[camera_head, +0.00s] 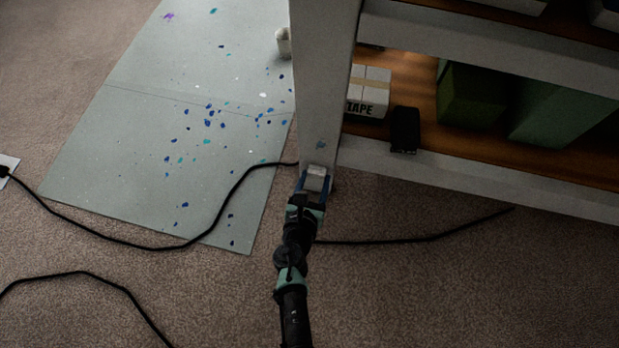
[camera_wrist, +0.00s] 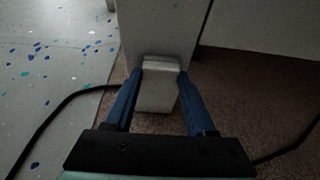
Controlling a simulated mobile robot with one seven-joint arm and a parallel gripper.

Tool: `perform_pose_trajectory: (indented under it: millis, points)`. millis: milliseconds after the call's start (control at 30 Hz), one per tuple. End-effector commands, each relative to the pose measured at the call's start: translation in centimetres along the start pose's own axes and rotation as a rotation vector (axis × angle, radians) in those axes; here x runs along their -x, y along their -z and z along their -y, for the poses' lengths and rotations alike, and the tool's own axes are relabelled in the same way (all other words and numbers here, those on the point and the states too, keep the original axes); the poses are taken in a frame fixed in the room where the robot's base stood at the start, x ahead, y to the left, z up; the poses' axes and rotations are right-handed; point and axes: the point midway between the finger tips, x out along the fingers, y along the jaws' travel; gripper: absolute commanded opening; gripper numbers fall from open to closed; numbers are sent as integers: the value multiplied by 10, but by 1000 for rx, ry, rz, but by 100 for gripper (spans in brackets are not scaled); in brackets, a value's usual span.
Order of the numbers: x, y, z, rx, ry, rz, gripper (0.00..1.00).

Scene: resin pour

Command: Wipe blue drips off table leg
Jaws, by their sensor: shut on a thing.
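The white table leg (camera_head: 322,75) stands upright at the center of the head view, and its face also shows in the wrist view (camera_wrist: 155,28). A small faint teal-blue mark (camera_head: 320,145) shows on the leg above my gripper. My gripper (camera_head: 314,184) is at the foot of the leg, its blue fingers shut on a pale grey-white block (camera_wrist: 158,88), perhaps a wiping pad. The block is at or very near the leg's face; I cannot tell if it touches. The part of the leg behind the block is hidden.
A pale sheet (camera_head: 110,150) with blue, teal and purple spots lies left of the leg. A black cable (camera_head: 150,247) runs across it and past the leg. The lower shelf (camera_head: 470,150) at right holds a TAPE box (camera_head: 368,92) and green boxes. Carpet in front is mostly clear.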

Motion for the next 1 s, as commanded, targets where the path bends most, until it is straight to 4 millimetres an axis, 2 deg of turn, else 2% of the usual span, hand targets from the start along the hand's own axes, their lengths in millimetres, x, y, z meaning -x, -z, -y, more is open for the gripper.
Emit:
perform_pose_trajectory:
  millis: [200,367,533,800,1000]
  points:
    - [0,-2,22,-3,10,5,11]
    - [0,-2,29,-1,6,4,11]
    - [0,-2,22,1,2,3,11]
    - [0,-2,-2,1,0,3,11]
    - [1,-1,-6,0,1,2,11]
